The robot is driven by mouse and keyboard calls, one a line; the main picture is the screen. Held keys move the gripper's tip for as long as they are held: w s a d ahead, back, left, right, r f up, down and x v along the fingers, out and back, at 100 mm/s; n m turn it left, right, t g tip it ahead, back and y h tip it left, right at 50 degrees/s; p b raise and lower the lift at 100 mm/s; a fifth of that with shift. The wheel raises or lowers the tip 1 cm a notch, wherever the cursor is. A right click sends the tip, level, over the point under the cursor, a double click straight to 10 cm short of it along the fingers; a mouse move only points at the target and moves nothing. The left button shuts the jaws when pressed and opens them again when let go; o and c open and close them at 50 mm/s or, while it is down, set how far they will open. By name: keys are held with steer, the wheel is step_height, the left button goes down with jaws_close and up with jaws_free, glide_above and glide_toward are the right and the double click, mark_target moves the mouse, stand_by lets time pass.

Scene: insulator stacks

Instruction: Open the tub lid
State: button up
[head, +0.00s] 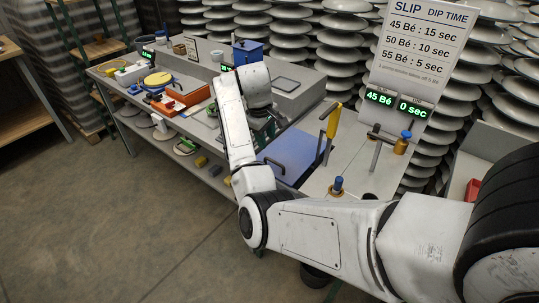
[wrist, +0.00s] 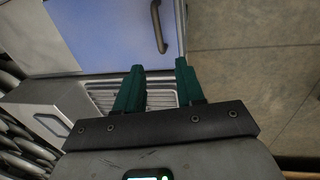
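The tub lid (head: 292,152) is a flat blue panel on the bench in the head view, lying closed as far as I can see. It also fills the upper part of the wrist view (wrist: 105,30). A dark bar handle (wrist: 157,28) stands near its edge; it also shows in the head view (head: 276,166). My gripper (wrist: 159,65) has two green fingers spread apart with nothing between them. The fingertips point toward the lid and lie short of the handle in the picture. In the head view my arm partly hides the gripper.
A yellow-handled lever (head: 331,121) stands beside the lid. A sign board (head: 428,45) and a green display (head: 397,105) stand behind. A ribbed metal tray (wrist: 160,98) lies below the fingers in the wrist view. An orange tray (head: 183,97) sits farther left on the bench. Open floor lies in front.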

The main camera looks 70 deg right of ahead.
steer(key=f, duration=0.3)
steer(key=d+f, duration=0.1)
steer(key=f, duration=0.5)
steer(key=shift+s+d+f, duration=0.25)
steer(key=shift+s+d, duration=0.05)
steer(key=shift+d, duration=0.1)
steer(key=shift+c, duration=0.4)
jaws_close()
